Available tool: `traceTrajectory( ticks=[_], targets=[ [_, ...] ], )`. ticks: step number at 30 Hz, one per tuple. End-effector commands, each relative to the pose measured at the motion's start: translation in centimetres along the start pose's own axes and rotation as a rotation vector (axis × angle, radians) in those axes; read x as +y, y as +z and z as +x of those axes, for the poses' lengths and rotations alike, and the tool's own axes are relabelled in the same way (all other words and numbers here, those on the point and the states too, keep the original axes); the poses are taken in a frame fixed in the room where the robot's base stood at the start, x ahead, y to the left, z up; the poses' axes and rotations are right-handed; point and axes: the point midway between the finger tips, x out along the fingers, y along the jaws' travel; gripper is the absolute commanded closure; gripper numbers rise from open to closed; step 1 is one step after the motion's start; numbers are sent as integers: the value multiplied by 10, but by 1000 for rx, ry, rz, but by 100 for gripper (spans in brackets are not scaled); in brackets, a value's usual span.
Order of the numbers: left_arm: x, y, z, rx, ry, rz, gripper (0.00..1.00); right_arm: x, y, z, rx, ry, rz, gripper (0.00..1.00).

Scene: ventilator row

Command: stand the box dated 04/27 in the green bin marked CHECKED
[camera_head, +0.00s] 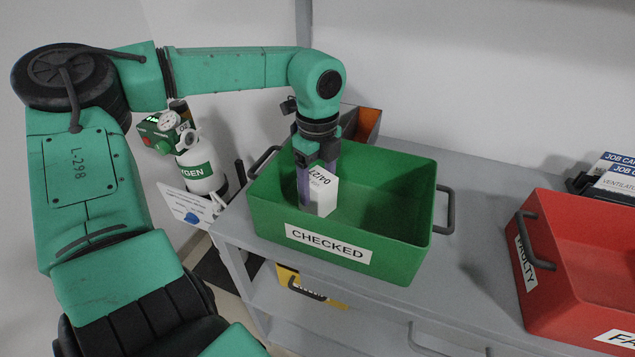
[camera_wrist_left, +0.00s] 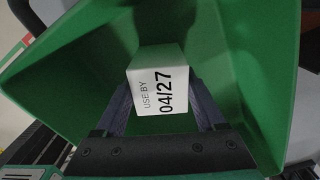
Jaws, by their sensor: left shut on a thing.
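The white box (camera_head: 322,188) marked 04/27 is inside the green bin (camera_head: 400,241) marked CHECKED, near its left end. In the left wrist view the box (camera_wrist_left: 156,88) shows its printed face, "USE BY 04/27", with the green bin (camera_wrist_left: 262,60) around it. My left gripper (camera_head: 316,190) reaches down into the bin with its fingers on either side of the box, shut on it. The box looks about upright. Whether its base touches the bin floor cannot be told. My right gripper is not in view.
A red bin (camera_head: 575,300) marked FAULTY stands at the right on the grey bench (camera_head: 470,240). An orange-and-grey container (camera_head: 365,125) is behind the green bin. An oxygen cylinder (camera_head: 200,168) stands at the left. The rest of the green bin is empty.

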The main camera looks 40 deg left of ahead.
Motion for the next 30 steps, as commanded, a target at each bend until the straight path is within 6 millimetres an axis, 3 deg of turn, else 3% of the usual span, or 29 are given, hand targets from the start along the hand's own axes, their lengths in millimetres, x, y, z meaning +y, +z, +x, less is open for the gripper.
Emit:
traceTrajectory(
  ticks=[5, 6, 8, 14, 18, 30],
  targets=[
    [0, 0, 3, -1, 0, 0, 84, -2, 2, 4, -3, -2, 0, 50],
    [0, 0, 2, -1, 0, 0, 21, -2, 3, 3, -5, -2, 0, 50],
    [0, 0, 2, -1, 0, 0, 0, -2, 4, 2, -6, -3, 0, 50],
    [0, 0, 1, 0, 0, 0, 0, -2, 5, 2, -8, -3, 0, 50],
    [-1, 0, -10, -2, -3, 0, 0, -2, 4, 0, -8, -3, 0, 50],
    [-1, 1, -108, -3, -2, -2, 0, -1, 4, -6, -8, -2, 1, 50]
  ],
)
